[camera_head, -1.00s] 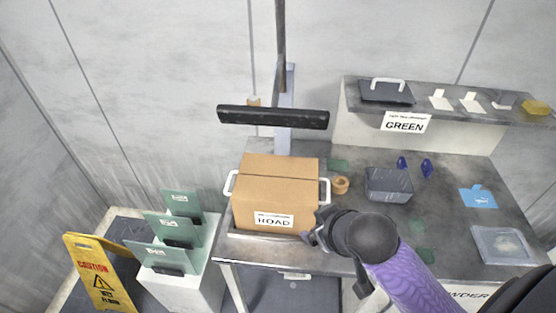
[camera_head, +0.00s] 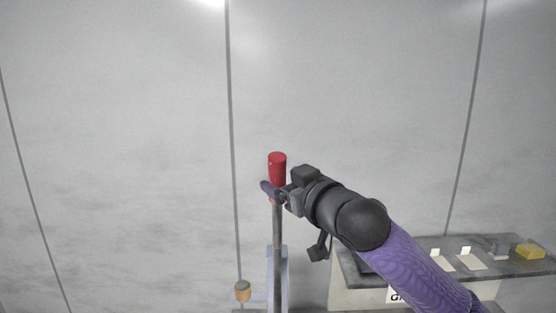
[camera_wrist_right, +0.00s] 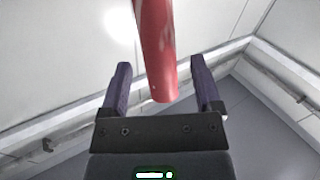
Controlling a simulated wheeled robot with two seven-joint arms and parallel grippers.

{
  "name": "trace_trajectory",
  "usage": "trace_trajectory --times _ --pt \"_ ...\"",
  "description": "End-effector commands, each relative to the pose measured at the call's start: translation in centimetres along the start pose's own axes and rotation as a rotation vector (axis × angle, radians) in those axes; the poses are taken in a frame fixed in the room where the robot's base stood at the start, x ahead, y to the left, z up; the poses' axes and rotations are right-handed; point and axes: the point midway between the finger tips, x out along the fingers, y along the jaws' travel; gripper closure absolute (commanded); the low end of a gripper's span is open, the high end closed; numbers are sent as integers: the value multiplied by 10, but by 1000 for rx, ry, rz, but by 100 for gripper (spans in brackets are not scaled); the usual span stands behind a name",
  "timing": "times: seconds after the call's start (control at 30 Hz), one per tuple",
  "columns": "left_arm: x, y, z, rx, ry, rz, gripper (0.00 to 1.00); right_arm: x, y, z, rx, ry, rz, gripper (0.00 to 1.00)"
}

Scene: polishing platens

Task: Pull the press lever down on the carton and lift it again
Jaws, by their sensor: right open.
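The press lever is a grey upright rod (camera_head: 278,240) topped by a red handle (camera_head: 277,167) in the head view. My right gripper (camera_head: 271,192) is at the lower end of the red handle, its arm coming in from the lower right. In the right wrist view the red handle (camera_wrist_right: 155,45) comes down between the two purple fingers of my open right gripper (camera_wrist_right: 160,85). A gap shows on each side of it. The carton and the press plate are below the head view now. My left gripper is not in view.
A grey shelf (camera_head: 515,268) stands at the lower right with white cards (camera_head: 468,262) and a yellow block (camera_head: 529,251) on it. A tan knob (camera_head: 242,291) sits left of the press column (camera_head: 284,262). The wall behind the handle is bare.

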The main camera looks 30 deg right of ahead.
Motion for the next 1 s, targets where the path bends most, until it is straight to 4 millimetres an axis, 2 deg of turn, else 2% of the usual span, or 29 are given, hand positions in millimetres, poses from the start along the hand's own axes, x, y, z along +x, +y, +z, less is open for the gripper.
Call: trace_trajectory --times 0.1,0.23,0.43,0.47,0.83,1.0 --pt "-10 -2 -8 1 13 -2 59 15 1 -2 4 -1 1 19" --pt "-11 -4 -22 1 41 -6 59 21 0 0 0 0 1 19" --pt "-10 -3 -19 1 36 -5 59 21 0 2 0 -1 1 19" --pt "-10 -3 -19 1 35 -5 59 21 0 2 0 -1 1 23" --pt "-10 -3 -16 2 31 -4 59 21 0 2 0 -1 1 100" --pt "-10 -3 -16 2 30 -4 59 21 0 1 0 -1 1 100"
